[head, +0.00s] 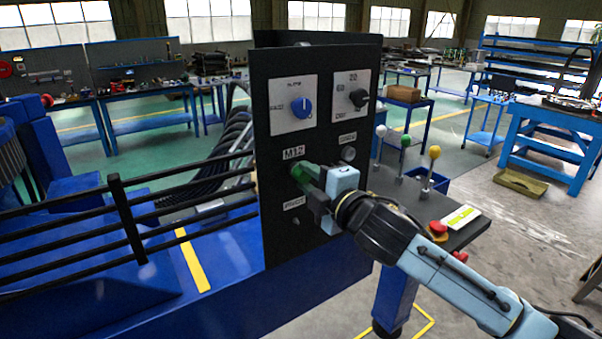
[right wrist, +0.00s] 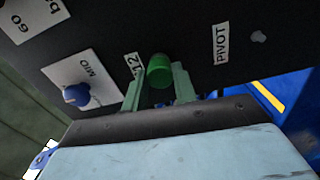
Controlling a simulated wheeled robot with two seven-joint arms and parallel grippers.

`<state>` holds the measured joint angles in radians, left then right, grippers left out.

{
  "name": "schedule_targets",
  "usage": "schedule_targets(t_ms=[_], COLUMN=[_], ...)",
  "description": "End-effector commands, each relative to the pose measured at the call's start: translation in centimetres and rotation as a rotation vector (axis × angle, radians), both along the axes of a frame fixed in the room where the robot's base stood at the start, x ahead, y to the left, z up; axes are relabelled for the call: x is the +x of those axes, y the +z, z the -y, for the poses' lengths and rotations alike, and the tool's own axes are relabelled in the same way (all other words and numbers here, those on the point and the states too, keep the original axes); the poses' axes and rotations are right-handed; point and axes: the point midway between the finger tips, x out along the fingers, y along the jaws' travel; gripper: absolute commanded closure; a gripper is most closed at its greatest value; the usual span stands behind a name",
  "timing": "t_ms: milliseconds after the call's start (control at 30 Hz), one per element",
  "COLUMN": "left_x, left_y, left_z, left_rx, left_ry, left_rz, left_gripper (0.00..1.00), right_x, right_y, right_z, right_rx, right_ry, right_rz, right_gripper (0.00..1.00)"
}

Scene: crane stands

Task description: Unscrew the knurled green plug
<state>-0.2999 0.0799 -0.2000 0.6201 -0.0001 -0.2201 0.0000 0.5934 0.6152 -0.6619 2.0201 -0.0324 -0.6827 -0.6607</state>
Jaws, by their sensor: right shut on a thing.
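The green plug (head: 301,174) sits on the black control panel (head: 275,235) just below the M12 label. In the right wrist view the green plug (right wrist: 159,71) shows between the two green fingers. My right gripper (head: 311,182) is shut on the plug, with its arm coming in from the lower right. It also shows in the right wrist view (right wrist: 159,88). The knurling is too small to make out, and the fingers hide part of the plug in the head view. My left gripper is not in view.
A blue knob (head: 301,108) and a black knob (head: 358,98) sit above the plug. Black rails (head: 125,218) stand left of the panel.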

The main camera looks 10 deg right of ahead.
Motion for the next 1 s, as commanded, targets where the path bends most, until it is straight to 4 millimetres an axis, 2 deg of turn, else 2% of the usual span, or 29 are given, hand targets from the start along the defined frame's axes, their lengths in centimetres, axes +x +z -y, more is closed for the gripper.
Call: schedule_targets(t_ms=[267,500,600,867,1000], left_x=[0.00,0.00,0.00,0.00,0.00], left_y=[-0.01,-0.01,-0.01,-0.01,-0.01], left_z=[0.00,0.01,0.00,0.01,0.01], left_rx=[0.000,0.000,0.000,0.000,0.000], left_ry=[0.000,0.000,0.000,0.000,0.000], left_rz=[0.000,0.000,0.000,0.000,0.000], left_gripper=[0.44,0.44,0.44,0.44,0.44], right_x=[-0.01,-0.02,-0.04,-0.05,-0.05], right_y=[-0.07,-0.08,-0.11,-0.14,-0.08], right_z=[0.03,0.10,0.05,0.04,0.07], right_rx=[-0.026,-0.375,-0.432,-0.446,-0.628], right_ry=[-0.001,-0.001,-0.001,0.000,0.000], right_rz=[0.007,0.133,0.154,0.158,0.225], right_gripper=[1.00,1.00,1.00,1.00,1.00])
